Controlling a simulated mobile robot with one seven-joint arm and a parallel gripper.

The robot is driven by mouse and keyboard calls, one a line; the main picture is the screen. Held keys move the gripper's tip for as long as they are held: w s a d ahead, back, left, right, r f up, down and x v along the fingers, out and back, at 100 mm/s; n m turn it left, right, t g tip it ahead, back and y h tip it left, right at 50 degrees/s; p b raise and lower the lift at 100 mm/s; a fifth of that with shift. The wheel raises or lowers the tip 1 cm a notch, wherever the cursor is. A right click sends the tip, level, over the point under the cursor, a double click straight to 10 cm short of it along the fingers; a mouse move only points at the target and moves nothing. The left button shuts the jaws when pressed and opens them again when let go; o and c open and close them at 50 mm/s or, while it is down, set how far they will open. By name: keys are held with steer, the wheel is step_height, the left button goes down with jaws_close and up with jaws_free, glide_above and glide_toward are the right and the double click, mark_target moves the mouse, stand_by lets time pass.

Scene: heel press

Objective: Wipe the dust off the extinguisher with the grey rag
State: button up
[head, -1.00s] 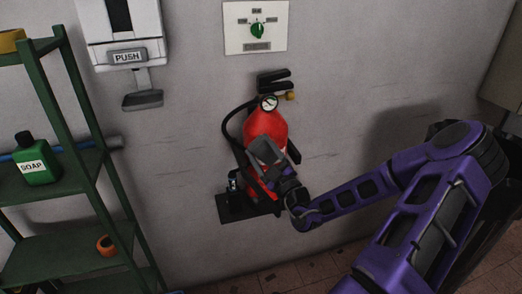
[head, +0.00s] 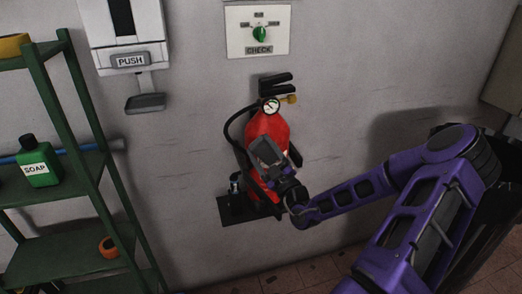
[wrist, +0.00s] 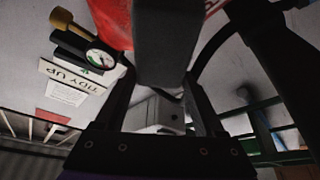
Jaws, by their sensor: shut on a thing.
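The red extinguisher (head: 268,127) hangs upright on the wall, with a black handle, a gauge and a hose. In the wrist view its red body (wrist: 110,18) and gauge (wrist: 99,59) are close. My gripper (head: 270,162) is in front of its middle, shut on the grey rag (head: 267,147). The rag also shows in the wrist view (wrist: 166,45) as a dark grey block between the fingers, against or very near the red body. Rag and gripper hide part of the extinguisher's front. I cannot make out dust on it.
A dark wall ledge (head: 231,219) under the extinguisher holds a small dark bottle (head: 235,190). A green shelf (head: 75,250) with a soap bottle (head: 37,162) stands at left. A dispenser marked PUSH (head: 130,40) and a dial panel (head: 257,20) are on the wall above.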

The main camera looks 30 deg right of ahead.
steer(key=shift+s+d, duration=0.3)
steer(key=shift+d, duration=0.9)
steer(key=shift+s+d, duration=0.3)
steer(key=shift+d, duration=0.85)
steer(key=shift+s+d, duration=0.3)
steer(key=shift+d, duration=0.9)
steer(key=shift+w+a, duration=0.35)
steer(key=shift+a, duration=0.85)
steer(key=shift+w+a, duration=0.3)
steer(key=shift+a, duration=0.95)
steer(key=shift+w+a, duration=0.35)
steer(key=shift+a, duration=0.85)
steer(key=shift+d, duration=0.1)
steer(key=shift+s+d+r, duration=0.1)
steer(key=shift+s+d, duration=0.25)
steer(key=shift+d, duration=0.85)
steer(key=shift+s+d+f, duration=0.1)
steer(key=shift+s+d, duration=0.25)
steer(key=shift+d, duration=0.9)
steer(key=shift+s+d+r, duration=0.1)
steer(key=shift+s+d, duration=0.25)
steer(key=shift+d, duration=0.85)
steer(key=shift+w+a, duration=0.35)
steer(key=shift+a, duration=0.9)
steer(key=shift+w+a, duration=0.35)
steer(key=shift+a, duration=0.9)
steer(key=shift+w+a, duration=0.35)
steer(key=shift+a, duration=0.9)
